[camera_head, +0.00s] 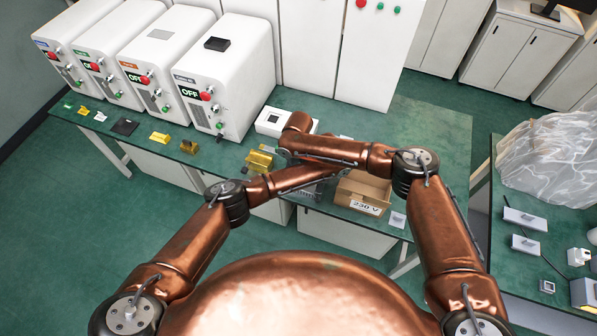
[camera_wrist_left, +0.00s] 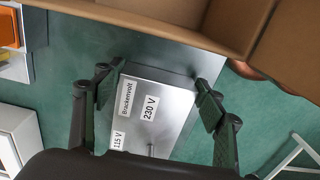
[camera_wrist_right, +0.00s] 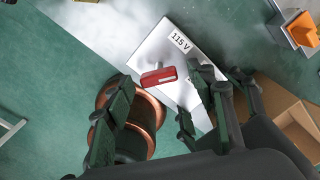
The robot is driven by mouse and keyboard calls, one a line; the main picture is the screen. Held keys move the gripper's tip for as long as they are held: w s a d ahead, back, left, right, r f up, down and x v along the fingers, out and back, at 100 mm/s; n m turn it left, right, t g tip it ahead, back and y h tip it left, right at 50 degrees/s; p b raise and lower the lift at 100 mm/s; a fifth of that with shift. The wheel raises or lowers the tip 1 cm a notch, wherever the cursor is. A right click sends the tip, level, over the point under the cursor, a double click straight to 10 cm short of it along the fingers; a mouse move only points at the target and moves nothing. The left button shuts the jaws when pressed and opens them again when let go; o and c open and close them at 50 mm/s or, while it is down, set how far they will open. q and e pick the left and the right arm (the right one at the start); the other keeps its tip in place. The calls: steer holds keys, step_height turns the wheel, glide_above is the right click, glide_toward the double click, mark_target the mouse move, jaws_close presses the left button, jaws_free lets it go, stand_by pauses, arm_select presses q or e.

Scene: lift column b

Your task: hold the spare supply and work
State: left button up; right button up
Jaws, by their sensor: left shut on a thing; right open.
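The spare supply is a grey metal box labelled 230 V and 115 V; its labelled face shows in the left wrist view (camera_wrist_left: 171,92). My left gripper (camera_wrist_left: 158,80) is shut on it, one finger on each side. The box also shows in the right wrist view (camera_wrist_right: 150,48), with a red block (camera_wrist_right: 158,76) on a short grey stem beside the 115 V label. My right gripper (camera_wrist_right: 160,85) is open, its fingers pointing at that face, with the red block between and just beyond the tips. In the head view my crossed arms hide most of both grippers.
An open cardboard box (camera_head: 350,199) labelled 230 V stands at the green bench's front edge (camera_head: 398,219). Several white machines (camera_head: 236,72) with OFF displays line the back left. Yellow parts (camera_head: 259,161) lie on the bench. A plastic-covered heap (camera_head: 548,150) is on the right bench.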

steer(key=shift+r, duration=0.1)
step_height(320, 180, up, 12)
stand_by(0.5)
